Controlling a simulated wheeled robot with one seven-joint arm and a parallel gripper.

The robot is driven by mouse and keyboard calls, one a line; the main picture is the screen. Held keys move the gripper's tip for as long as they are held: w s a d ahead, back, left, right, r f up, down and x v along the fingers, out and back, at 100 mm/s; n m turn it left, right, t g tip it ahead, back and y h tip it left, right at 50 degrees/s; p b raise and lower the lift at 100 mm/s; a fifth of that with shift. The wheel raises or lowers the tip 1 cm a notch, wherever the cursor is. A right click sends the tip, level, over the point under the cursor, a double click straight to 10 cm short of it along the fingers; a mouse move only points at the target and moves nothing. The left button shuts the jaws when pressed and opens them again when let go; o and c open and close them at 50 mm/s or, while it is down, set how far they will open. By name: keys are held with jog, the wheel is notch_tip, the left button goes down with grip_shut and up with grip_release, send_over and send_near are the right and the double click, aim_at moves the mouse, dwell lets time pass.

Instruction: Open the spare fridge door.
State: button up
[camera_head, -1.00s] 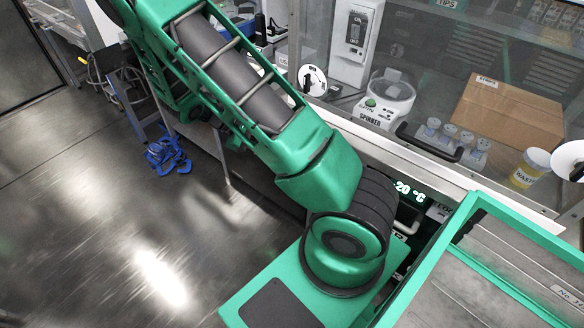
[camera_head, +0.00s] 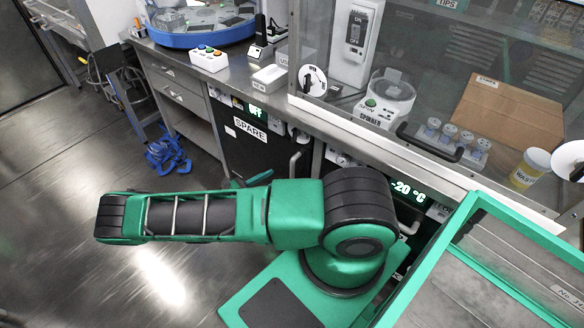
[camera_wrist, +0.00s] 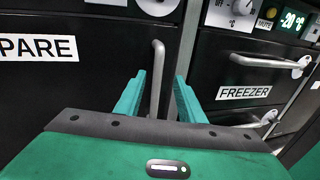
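The spare fridge has a black door (camera_head: 248,150) with a white SPARE label and a green OFF readout above it. The door looks shut. It also fills the left of the wrist view (camera_wrist: 85,85). Its grey vertical bar handle (camera_wrist: 157,80) is at the door's right side, and also shows in the head view (camera_head: 294,162). My gripper (camera_wrist: 159,76) faces the handle with its two green fingers apart, one on each side of the bar in the picture. I cannot tell how deep the bar sits between them. My arm mostly hides the gripper in the head view.
The freezer (camera_wrist: 245,75) with its horizontal handle (camera_wrist: 270,62) stands right of the spare fridge. A counter above carries a button box (camera_head: 209,58) and a blue-rimmed round tray (camera_head: 205,38). Blue clutter (camera_head: 168,155) lies on the floor at left; nearby floor is clear.

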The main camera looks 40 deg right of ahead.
aim_at(292, 167)
jog(key=shift+n+t, duration=0.4)
jog(key=shift+n, duration=0.1)
jog(key=d, duration=0.7)
jog(key=d+f, duration=0.1)
jog(key=d, duration=0.3)
jog(key=shift+s, duration=0.3)
grip_shut()
jog(key=shift+w, duration=0.1)
